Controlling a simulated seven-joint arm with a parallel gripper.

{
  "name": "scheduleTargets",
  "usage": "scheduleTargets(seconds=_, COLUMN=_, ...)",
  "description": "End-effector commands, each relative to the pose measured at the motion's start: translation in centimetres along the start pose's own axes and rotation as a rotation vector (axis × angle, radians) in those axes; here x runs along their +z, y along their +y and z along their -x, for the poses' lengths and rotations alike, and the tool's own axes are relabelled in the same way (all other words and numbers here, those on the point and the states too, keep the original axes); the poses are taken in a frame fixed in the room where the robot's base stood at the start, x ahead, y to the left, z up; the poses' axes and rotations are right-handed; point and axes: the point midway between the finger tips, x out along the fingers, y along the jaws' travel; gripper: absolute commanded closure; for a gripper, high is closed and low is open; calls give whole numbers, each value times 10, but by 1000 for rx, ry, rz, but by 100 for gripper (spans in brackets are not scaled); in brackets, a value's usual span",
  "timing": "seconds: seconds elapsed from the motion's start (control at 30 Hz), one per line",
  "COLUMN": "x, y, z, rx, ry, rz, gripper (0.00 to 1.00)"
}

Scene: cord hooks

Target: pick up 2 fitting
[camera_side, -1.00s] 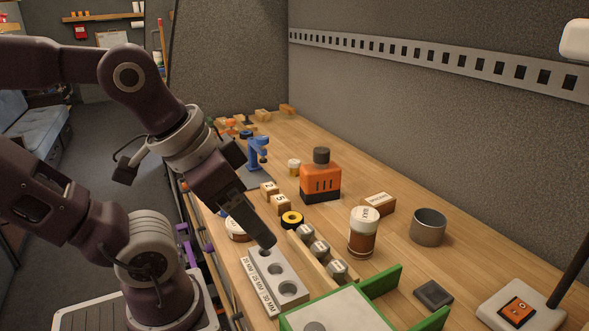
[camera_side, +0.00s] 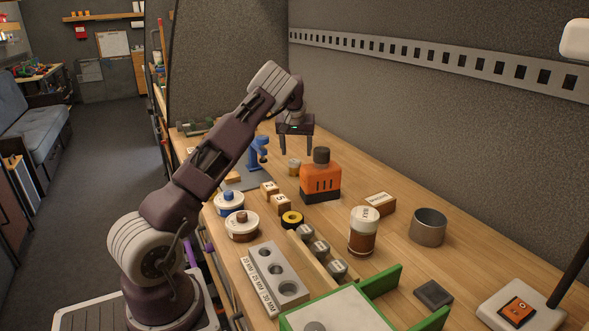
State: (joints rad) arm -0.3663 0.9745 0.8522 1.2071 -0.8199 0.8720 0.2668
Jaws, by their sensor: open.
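Three grey metal fittings stand in a row along a wooden strip near the middle of the bench: a far one (camera_side: 305,232), a middle one (camera_side: 320,249) and a near one (camera_side: 337,269). Their markings are too small to read, so I cannot tell which is fitting 2. A grey plate (camera_side: 289,289) marked 20 MM, 25 MM and 30 MM, with round holes, lies to their left. My gripper (camera_side: 297,150) points down, open, with its two fingers apart. It is at the far part of the bench, behind the orange box and well away from the fittings. I see nothing between its fingers.
An orange and black box (camera_side: 320,178), a brown jar (camera_side: 363,232), a grey cup (camera_side: 429,227) and a blue clamp-like stand (camera_side: 257,153) stand on the bench. A green-sided tray (camera_side: 386,296) is at the front. Two round tubs (camera_side: 241,226) (camera_side: 229,203) line the left edge.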

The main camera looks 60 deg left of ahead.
Motion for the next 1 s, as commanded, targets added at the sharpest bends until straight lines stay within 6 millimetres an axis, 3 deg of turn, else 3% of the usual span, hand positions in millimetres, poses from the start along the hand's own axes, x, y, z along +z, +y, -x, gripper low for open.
scheduleTargets(seconds=0.3, x=11, y=-8, z=-53, rx=-1, ry=-4, rz=-1, gripper=38)
scheduleTargets(seconds=0.6, x=10, y=-8, z=-61, rx=1, ry=-2, rz=-1, gripper=40)
scheduleTargets(seconds=0.9, x=10, y=-7, z=-61, rx=1, ry=-2, rz=0, gripper=98)
scheduleTargets(seconds=1.0, x=10, y=-7, z=-61, rx=1, ry=-2, rz=0, gripper=100)
